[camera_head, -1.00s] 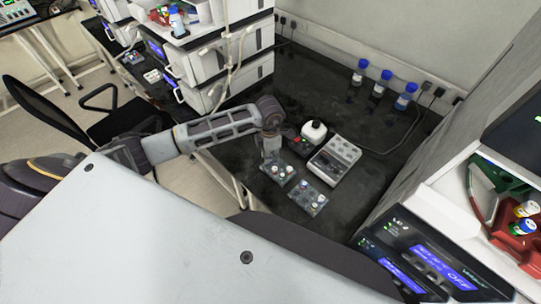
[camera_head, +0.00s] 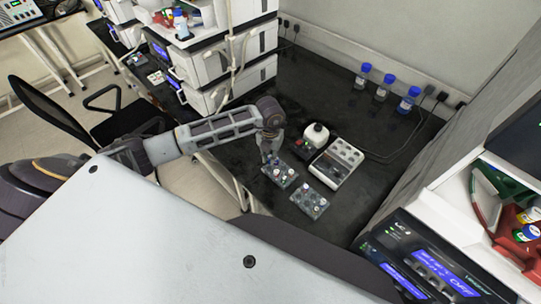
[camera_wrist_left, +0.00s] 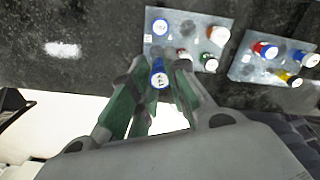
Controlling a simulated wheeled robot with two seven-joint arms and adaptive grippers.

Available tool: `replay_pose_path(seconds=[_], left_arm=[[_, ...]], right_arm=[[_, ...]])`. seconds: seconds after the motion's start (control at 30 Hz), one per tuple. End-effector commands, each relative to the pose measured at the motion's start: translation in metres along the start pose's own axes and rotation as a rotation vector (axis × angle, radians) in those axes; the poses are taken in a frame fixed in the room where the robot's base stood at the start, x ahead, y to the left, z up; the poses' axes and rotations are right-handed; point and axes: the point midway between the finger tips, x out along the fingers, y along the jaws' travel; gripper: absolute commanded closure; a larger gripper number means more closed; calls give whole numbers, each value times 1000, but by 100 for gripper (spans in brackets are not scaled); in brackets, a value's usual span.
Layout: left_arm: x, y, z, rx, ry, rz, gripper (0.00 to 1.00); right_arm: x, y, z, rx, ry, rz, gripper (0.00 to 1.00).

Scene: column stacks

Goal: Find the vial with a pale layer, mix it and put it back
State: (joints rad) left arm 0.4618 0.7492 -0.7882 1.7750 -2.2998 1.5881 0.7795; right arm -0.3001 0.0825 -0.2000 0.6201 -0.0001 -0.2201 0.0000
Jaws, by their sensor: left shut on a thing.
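My left gripper (camera_head: 268,160) is at the rear left edge of a grey vial rack (camera_head: 290,183) on the black bench. In the left wrist view the green-padded fingers of the left gripper (camera_wrist_left: 165,82) are shut on a blue-capped vial (camera_wrist_left: 158,68), at the near edge of the rack (camera_wrist_left: 190,22). I cannot tell if the vial is clear of its hole. No pale layer can be made out. My right gripper is not in view.
A second rack (camera_head: 325,205) with several vials stands close by, nearer to me. A white-topped device (camera_head: 316,131) and a grey box with round wells (camera_head: 336,163) stand behind the racks. Blue-capped bottles (camera_head: 382,88) line the wall. Stacked instruments (camera_head: 230,90) stand left.

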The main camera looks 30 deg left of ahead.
Motion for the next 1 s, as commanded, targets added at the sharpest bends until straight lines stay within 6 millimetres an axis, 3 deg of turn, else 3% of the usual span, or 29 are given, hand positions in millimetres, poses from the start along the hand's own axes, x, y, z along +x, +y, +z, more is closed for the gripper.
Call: replay_pose_path(seconds=[1.0], left_arm=[[0,4,2,-850,0,0,100]], right_arm=[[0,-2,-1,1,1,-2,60]])
